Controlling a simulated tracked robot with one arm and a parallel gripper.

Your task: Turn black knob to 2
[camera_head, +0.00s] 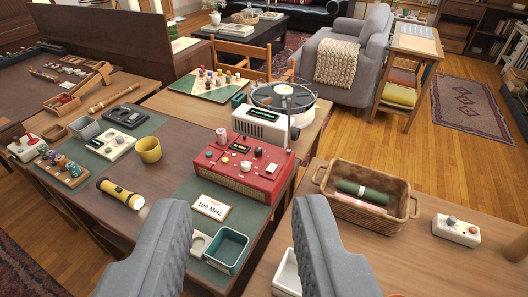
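A red radio-like box (246,165) stands on the table ahead, with several small knobs, a dark display and an upright antenna on its top panel. A pale panel (113,141) at the left carries small dark and coloured controls. A small white box (456,229) at the right has a grey knob and another control on top. I cannot tell which control is the black knob, and no "2" mark is readable. My gripper (246,205) is open and empty, its two grey fingers wide apart in the foreground, below the red box in the picture.
A card reading "190 MHz" (211,206) lies before the red box, near a teal tray (227,252). A yellow mug (148,150) and flashlight (121,193) are left. A wicker basket (368,222) is right. A turntable (283,95) stands behind. Wooden floor is open at the upper right.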

